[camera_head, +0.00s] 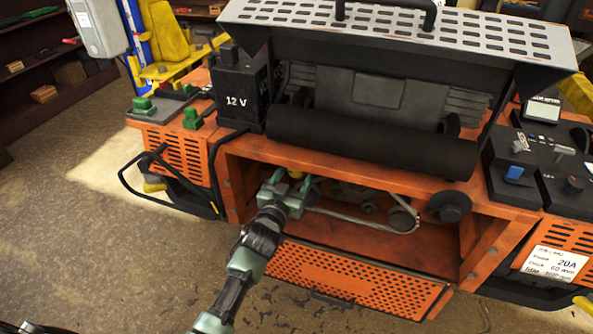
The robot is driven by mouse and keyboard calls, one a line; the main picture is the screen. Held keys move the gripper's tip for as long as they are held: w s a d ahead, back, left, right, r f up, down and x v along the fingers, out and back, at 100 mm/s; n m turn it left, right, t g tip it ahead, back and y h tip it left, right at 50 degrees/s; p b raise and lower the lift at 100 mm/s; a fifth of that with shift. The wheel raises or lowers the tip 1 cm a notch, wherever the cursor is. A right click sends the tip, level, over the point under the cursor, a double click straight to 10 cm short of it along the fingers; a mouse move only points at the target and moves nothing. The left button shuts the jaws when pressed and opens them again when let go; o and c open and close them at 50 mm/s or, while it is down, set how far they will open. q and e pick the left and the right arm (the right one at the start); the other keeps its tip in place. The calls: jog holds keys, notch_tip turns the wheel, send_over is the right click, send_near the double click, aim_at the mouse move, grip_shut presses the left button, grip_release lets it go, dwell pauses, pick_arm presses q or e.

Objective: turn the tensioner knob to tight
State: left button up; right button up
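The orange mower body (350,172) has an open front bay with a belt (360,219) running to a round pulley (402,218). A black round knob (450,206) is at the bay's upper right, clear of my gripper. A small yellow part (297,174) shows at the bay's upper left. I cannot tell for sure which of these is the tensioner knob. My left gripper (290,184) reaches into the bay with its fingertips at the yellow part. Its body hides the left end of the belt, and its grip is unclear. My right gripper is not in view.
A perforated orange panel (348,283) hangs lowered below the bay. A black 12 V battery (238,95) and green-capped terminals (192,118) are at left. A black roller (370,142) overhangs the bay. A switch panel (540,165) is at right. The floor at left is clear.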

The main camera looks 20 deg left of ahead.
pick_arm(q)
jog(key=shift+w, duration=0.35)
grip_shut()
